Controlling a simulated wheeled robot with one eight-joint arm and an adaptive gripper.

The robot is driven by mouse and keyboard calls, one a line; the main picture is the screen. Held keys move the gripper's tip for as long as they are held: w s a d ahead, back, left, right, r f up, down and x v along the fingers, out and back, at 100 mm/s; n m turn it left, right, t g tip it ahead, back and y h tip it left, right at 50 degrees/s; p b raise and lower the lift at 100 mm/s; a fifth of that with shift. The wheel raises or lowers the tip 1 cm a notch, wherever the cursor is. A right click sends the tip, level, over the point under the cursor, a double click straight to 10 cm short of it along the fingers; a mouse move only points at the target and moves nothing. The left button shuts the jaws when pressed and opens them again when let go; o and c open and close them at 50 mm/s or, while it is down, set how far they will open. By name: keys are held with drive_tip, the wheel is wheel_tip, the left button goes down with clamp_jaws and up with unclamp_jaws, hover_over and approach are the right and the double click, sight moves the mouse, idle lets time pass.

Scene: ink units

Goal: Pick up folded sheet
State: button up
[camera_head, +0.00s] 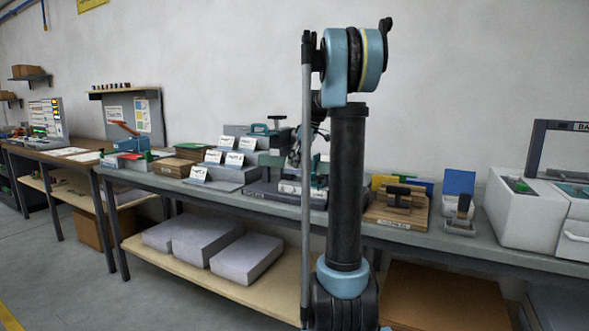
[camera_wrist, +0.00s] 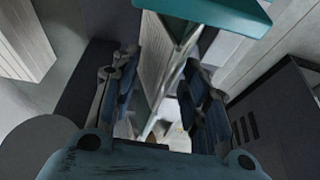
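I cannot clearly pick out the folded sheet in either view. White cards (camera_head: 234,159) stand on a stepped grey stand (camera_head: 228,174) on the bench, but they may only be labels. My gripper (camera_wrist: 160,100) shows in the wrist view with its two dark blue fingers apart. A pale ribbed panel and a teal-topped part (camera_wrist: 208,10) show between and beyond the fingers. I cannot tell how far away they are. In the head view, my gripper is mostly hidden behind my arm, above the bench near the stand.
The grey bench (camera_head: 470,240) is crowded. A wooden board with a dark handle (camera_head: 398,208), a blue-backed holder (camera_head: 459,183) and a white machine (camera_head: 515,210) stand to the right. White paper stacks (camera_head: 245,259) lie on the lower shelf. A dark slotted box (camera_wrist: 285,125) is close at the right in the wrist view.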

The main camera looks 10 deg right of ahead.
drive_tip(key=c, duration=0.4)
drive_tip(key=shift+c, duration=0.2)
wheel_tip(320, 180, up, 10)
drive_tip(key=shift+f, duration=0.15)
drive_tip(key=shift+d+f, duration=0.15)
